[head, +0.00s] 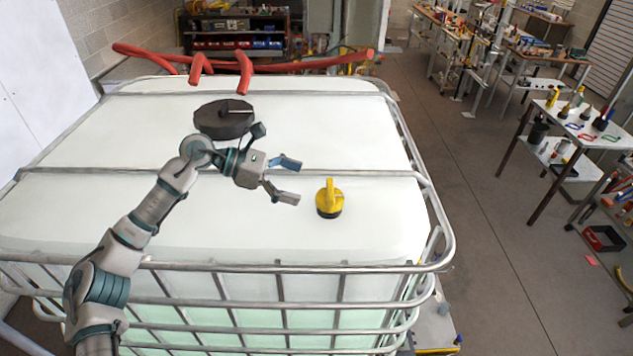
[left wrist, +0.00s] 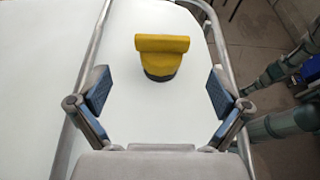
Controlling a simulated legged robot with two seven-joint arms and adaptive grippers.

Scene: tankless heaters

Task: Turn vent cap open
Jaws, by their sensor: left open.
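The vent cap (head: 329,198) is yellow with a raised handle and a dark base. It stands upright on top of the white caged tank (head: 230,235), near the tank's right front. My left gripper (head: 293,181) is open and empty, to the left of the cap and apart from it. In the left wrist view the cap (left wrist: 162,57) lies ahead, beyond the open fingertips (left wrist: 158,90), with its handle bar running across the picture. My right gripper does not show in the head view. Dark teal and grey arm links show at the right of the left wrist view.
A large black lid (head: 224,119) sits on the tank behind my left gripper. Metal cage bars (head: 300,267) run around and across the tank top. Red pipes (head: 243,72) lie at the far edge. The tank top around the cap is clear.

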